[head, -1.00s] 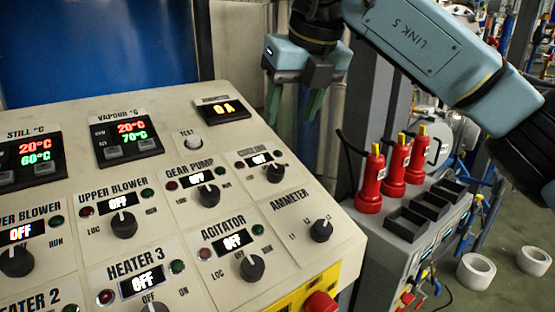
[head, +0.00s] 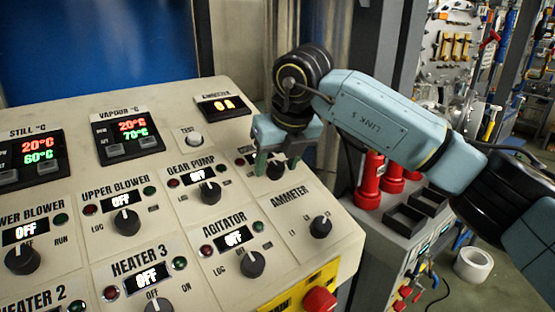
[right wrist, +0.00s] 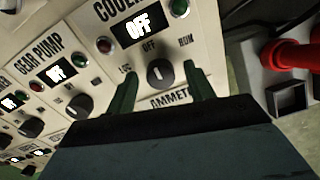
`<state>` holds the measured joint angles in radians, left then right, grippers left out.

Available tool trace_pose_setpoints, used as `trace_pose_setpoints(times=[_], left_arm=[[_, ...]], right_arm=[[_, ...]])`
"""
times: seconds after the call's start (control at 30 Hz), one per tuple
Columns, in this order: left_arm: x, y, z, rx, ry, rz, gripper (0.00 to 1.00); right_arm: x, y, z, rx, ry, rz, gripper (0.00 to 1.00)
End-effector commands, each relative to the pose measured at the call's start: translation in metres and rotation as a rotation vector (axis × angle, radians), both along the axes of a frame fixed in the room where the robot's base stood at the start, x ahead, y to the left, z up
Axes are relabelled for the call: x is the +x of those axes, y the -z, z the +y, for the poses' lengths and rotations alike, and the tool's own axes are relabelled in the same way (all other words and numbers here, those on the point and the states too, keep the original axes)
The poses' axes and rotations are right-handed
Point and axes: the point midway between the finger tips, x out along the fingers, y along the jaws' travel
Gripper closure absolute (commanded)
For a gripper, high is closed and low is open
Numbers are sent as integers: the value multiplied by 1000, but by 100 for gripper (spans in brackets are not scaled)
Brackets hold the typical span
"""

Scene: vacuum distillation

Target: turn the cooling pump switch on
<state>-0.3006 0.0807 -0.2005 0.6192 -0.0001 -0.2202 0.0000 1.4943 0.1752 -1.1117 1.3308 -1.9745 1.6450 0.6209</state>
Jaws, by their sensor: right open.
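The cooling pump switch is a black round knob (head: 275,169) near the panel's top right. In the right wrist view the same knob (right wrist: 160,75) has its white mark pointing to OFF, and its display (right wrist: 136,30) reads OFF. My right gripper (head: 275,165) is over this section and hides most of its label. In the right wrist view its two green fingers (right wrist: 160,92) are open, one on each side of the knob, with gaps showing between them and it. Whether the fingertips reach the panel face I cannot tell. My left gripper is not in view.
The gear pump knob (head: 209,193) is to the left, the ammeter knob (head: 320,228) below right and the agitator knob (head: 252,264) below. Red bottles (head: 368,182) and black trays (head: 403,228) stand on a grey unit to the right.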

Motion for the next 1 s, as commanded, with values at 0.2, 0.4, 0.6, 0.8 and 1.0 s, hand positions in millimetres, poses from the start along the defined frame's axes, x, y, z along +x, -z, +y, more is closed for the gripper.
trace_pose_setpoints(times=[0.2,0.4,0.6,0.8,1.0], left_arm=[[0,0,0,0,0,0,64],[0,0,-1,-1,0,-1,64],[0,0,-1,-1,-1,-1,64],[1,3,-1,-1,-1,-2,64],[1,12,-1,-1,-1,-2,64]], right_arm=[[0,0,0,0,0,0,51],[0,0,0,0,0,0,77],[0,0,0,1,1,1,91],[0,0,0,11,30,6,91],[1,0,0,41,123,26,91]])
